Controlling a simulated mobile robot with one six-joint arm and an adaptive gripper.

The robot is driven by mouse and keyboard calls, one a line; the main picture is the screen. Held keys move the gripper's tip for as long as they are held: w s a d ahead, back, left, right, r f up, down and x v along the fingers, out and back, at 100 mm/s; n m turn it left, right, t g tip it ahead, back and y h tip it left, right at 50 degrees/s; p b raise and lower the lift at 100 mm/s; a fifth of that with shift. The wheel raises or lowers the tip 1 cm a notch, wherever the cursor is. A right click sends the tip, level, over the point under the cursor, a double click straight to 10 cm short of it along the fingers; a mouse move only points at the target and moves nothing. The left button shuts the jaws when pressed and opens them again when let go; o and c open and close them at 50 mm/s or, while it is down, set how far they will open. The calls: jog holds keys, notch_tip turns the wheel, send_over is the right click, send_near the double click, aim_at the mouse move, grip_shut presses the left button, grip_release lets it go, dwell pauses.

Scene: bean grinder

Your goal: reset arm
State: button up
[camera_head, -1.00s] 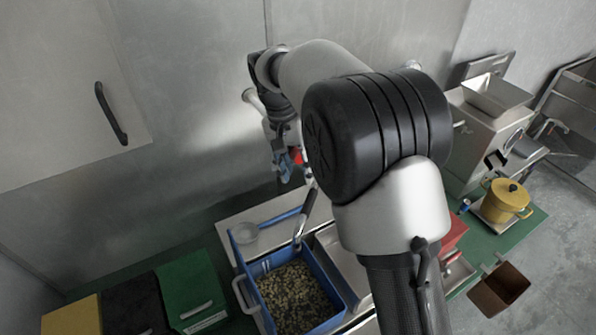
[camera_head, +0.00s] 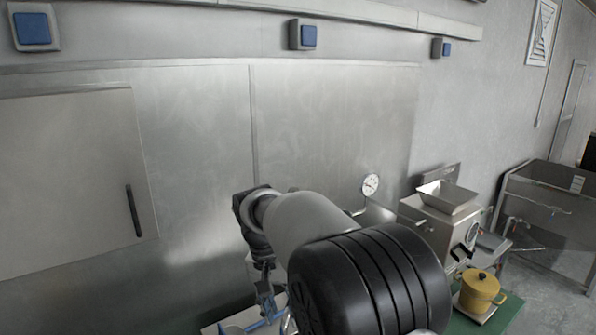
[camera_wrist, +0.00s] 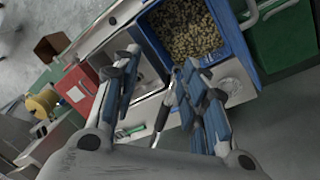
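My gripper (camera_wrist: 160,62) has its two blue-padded fingers spread apart, with nothing held between them in the wrist view. It hangs above the worktop. A dark-handled metal piece (camera_wrist: 163,115) shows between the fingers, lower down; its full shape is unclear. In the head view my gripper (camera_head: 266,298) is small, low and left of my arm, near the metal wall. My arm hides much of the worktop there. The blue bin (camera_wrist: 238,40) of beans (camera_wrist: 185,28) lies beyond the fingers in the wrist view.
A metal grinder (camera_head: 440,222) with a square hopper and a yellow pot (camera_head: 480,290) stand at right. A round gauge (camera_head: 370,185) is near the wall. A wall cabinet (camera_head: 70,180) is at left. A red box (camera_wrist: 80,92) lies left in the wrist view.

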jog(key=s+d+n+t+y+b, duration=0.1)
jog(key=s+d+t+y+b, duration=0.1)
jog(key=s+d+b, duration=0.95)
jog(key=s+d+f+n+t+b, duration=0.1)
jog(key=s+d+f+b, duration=0.2)
jog(key=s+f, duration=0.3)
jog(key=s+d+f+t+b, duration=0.1)
jog(key=s+d+f+b, duration=0.2)
jog(key=s+f, duration=0.3)
jog(key=s, duration=0.3)
jog(key=shift+s+n+t+b, duration=0.15)
jog(key=shift+n+t+b, duration=0.15)
jog(key=shift+n+t, duration=0.1)
jog(key=shift+o, duration=0.5)
jog(key=shift+f, duration=0.1)
